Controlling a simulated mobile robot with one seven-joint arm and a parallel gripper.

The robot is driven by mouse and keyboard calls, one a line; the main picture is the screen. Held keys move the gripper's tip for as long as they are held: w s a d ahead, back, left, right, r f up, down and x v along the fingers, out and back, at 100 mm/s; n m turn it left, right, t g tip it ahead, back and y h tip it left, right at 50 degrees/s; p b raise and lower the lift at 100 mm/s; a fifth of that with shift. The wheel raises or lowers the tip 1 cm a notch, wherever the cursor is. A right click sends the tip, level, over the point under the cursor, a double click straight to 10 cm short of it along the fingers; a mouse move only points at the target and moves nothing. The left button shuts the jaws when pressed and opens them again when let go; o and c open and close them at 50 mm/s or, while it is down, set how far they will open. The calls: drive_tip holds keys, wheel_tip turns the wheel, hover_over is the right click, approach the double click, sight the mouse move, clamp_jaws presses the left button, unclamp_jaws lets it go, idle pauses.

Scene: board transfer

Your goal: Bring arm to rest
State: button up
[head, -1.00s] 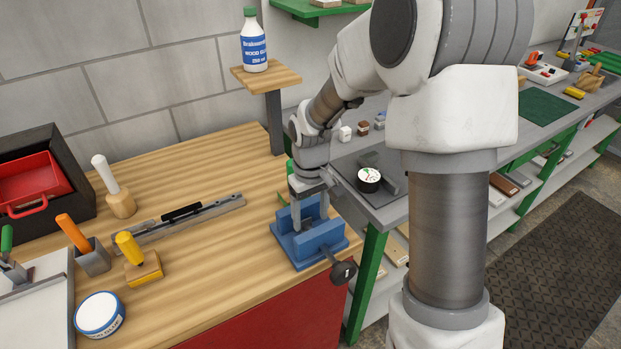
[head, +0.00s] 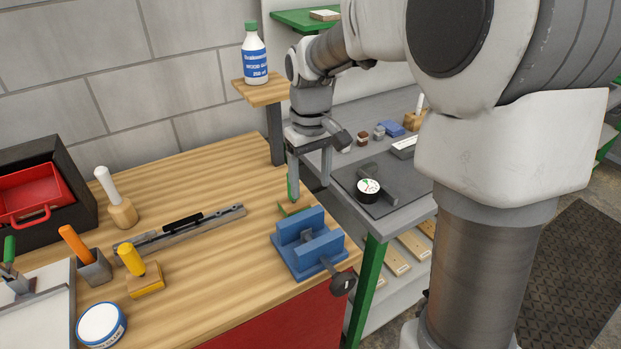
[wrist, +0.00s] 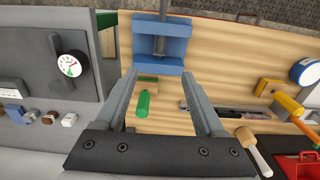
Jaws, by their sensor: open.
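The vise (wrist: 160,44) is beyond the fingertips in that view. A green-handled tool with a wooden block (head: 293,209) stands on the bench just behind the vise, below my gripper; one finger partly overlaps it in the head view. Its green handle (wrist: 143,104) shows between the fingers in the wrist view, lower than them.
A grey side table with a dial gauge (head: 368,188) adjoins on the right. A glue bottle (head: 255,55) stands on a raised wooden shelf (head: 262,91) behind my gripper.

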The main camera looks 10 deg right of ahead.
drive_tip(key=s+d+r+m+t, duration=0.1)
drive_tip(key=s+r, duration=0.3)
drive_tip(key=s, duration=0.5)
drive_tip(key=s+d+r+m+t, duration=0.1)
drive_tip(key=s+r+m+t, duration=0.1)
drive_tip(key=s, duration=0.8)
drive_tip(key=shift+s+d+r+t, duration=0.15)
drive_tip(key=shift+s+r+t, duration=0.1)
drive_tip(key=shift+r+t, duration=0.8)
drive_tip(key=shift+s+f+m+t, duration=0.15)
drive_tip(key=shift+f+m+t, duration=0.05)
drive_tip(key=shift+m+t, duration=0.1)
drive_tip(key=shift+c, duration=1.7)
